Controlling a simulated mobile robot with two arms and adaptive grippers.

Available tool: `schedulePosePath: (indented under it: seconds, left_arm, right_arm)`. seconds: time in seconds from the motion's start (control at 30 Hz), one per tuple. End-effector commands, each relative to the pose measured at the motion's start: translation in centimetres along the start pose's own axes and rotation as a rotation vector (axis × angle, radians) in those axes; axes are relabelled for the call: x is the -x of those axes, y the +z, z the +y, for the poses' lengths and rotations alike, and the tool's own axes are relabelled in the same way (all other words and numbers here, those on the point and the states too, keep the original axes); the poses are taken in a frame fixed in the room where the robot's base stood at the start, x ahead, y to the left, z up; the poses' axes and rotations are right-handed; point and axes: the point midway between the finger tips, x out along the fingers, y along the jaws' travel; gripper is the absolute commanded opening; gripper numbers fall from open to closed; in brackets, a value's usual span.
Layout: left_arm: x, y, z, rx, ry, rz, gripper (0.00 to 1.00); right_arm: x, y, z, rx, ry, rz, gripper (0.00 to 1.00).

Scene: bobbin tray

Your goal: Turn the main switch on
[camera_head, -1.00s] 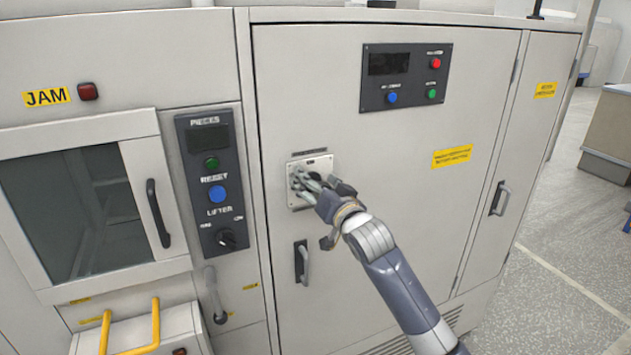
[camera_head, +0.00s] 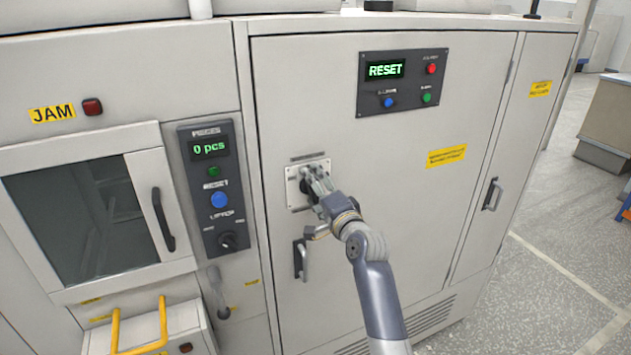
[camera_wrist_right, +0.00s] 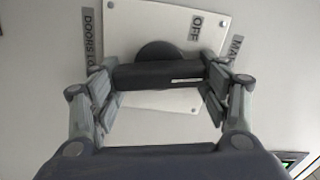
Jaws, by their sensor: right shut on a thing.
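The main switch is a dark rotary handle (camera_wrist_right: 160,74) on a pale square plate (camera_head: 294,188) on the cabinet door. In the right wrist view the plate carries the word OFF near the handle. My right gripper (camera_head: 312,184) is at the plate, and its fingers are shut on the handle from both ends, also in the right wrist view (camera_wrist_right: 160,80). The fingers hide part of the switch in the head view. The upper display (camera_head: 385,69) is lit and reads RESET. The left gripper is not in view.
A door handle (camera_head: 300,260) sits just below the switch plate. To the left is a panel (camera_head: 212,190) with a lit "0 pcs" display, a blue button and a knob. A windowed door (camera_head: 85,215) and yellow bars (camera_head: 115,330) are farther left.

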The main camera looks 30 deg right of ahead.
Motion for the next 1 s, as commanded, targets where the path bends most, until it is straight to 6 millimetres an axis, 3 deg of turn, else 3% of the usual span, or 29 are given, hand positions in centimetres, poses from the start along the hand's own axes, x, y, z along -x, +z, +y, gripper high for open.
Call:
schedulePosePath:
  seconds: [0.4, 1.0]
  left_arm:
    - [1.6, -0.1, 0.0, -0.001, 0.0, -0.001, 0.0]
    - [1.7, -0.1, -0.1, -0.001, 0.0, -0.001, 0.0]
  right_arm:
    - [0.0, 0.0, 0.1, -0.206, 0.0, 0.001, 0.46]
    - [0.0, 0.0, 0.2, -0.241, -0.001, 0.001, 0.46]
